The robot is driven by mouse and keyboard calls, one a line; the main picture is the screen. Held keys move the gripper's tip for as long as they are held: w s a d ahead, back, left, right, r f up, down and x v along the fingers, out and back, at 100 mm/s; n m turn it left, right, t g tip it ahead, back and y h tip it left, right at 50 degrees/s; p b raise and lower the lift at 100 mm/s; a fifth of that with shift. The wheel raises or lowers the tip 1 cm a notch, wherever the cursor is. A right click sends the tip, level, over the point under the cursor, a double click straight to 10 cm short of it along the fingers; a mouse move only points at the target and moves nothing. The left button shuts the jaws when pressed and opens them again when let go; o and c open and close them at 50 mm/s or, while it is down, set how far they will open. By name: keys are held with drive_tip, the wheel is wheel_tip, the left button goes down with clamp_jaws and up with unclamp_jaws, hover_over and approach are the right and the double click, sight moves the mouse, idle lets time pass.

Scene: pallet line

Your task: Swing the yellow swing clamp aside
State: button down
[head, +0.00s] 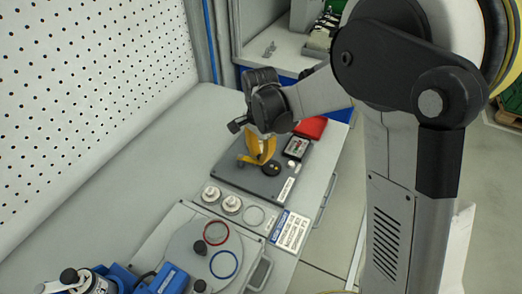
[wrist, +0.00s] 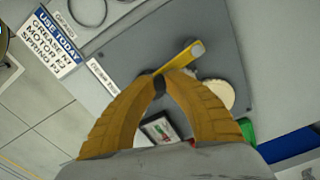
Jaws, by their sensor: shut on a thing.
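The yellow swing clamp (wrist: 186,55) shows in the wrist view as a flat yellow bar with a rounded end, angled over a dark grey plate (wrist: 215,45). My gripper (wrist: 160,78), with ribbed orange-yellow fingers, is closed around a small dark piece at the clamp bar's near end. In the head view my gripper (head: 259,158) points down onto the dark plate (head: 235,178). There its fingers cover most of the clamp, so I cannot make out the bar's angle. A pale round part (wrist: 217,93) lies beside the clamp, partly hidden by a finger.
A red box (head: 311,127) is behind. White round parts (head: 212,194) and a sign (head: 291,230) are in front. A perforated wall (head: 85,90) borders the left; bare bench lies between.

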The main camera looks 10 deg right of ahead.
drive_tip(key=s+m, duration=0.1)
drive_tip(key=m, duration=0.1)
drive_tip(key=s+a+m, duration=0.1)
drive_tip(key=shift+a+m, duration=0.1)
drive_tip(key=shift+m, duration=0.3)
drive_tip(key=shift+s+a+m, duration=0.3)
drive_tip(key=shift+a+m, duration=0.15)
drive_tip(key=shift+m, duration=0.55)
drive_tip(key=shift+s+a+m, duration=0.3)
drive_tip(key=shift+a+m, duration=0.15)
drive_tip(key=shift+m, duration=0.55)
drive_tip(key=c, duration=1.3)
unclamp_jaws()
drive_tip(key=shift+a, duration=0.1)
wheel_tip(320, 180, up, 12)
